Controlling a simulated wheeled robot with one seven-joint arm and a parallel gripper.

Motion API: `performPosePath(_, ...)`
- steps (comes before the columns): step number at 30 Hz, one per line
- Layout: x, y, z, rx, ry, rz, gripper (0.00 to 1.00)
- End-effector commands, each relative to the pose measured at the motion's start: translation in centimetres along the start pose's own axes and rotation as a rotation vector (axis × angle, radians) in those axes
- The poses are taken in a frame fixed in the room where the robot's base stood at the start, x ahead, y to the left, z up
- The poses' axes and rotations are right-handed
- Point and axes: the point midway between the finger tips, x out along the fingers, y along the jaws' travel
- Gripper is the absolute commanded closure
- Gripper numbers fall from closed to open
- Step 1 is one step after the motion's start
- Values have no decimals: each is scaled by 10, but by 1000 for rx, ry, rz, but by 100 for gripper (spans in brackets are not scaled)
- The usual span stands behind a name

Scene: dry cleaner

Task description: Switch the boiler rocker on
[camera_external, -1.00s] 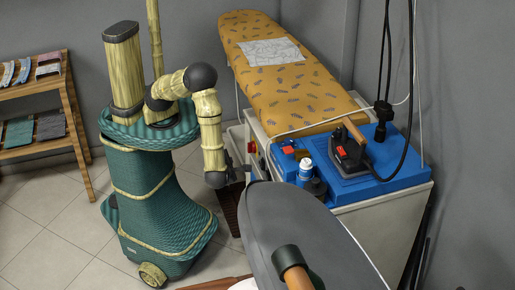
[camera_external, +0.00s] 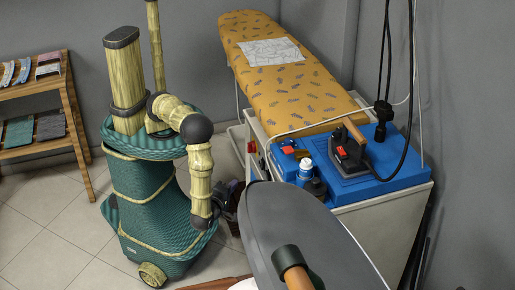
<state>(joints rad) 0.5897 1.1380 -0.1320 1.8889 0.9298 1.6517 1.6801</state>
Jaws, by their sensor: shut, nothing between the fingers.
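The ironing station's cabinet (camera_external: 375,225) has a small red control (camera_external: 251,147) on its left side, next to the ironing board's lower end. A small red-orange part (camera_external: 288,150) also shows on the blue top (camera_external: 385,170). I cannot tell which of these is the boiler rocker, nor how it is set. My gripper (camera_external: 236,193) is dark and small here, at the end of the bent arm. It is shut and empty, below and left of the red control and apart from it. Its fingertips are hard to make out against the dark background.
An iron (camera_external: 348,152) and a white-capped bottle (camera_external: 305,170) stand on the blue top. The patterned ironing board (camera_external: 290,85) reaches to the back. A large dark grey padded form (camera_external: 305,235) fills the front. A wooden shelf (camera_external: 70,100) stands left; tiled floor is free there.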

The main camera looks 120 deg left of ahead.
Motion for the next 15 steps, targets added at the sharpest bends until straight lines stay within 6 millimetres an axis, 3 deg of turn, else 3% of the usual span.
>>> performPosePath(15, 86, 0, -1, 0, 5, 0, 100)
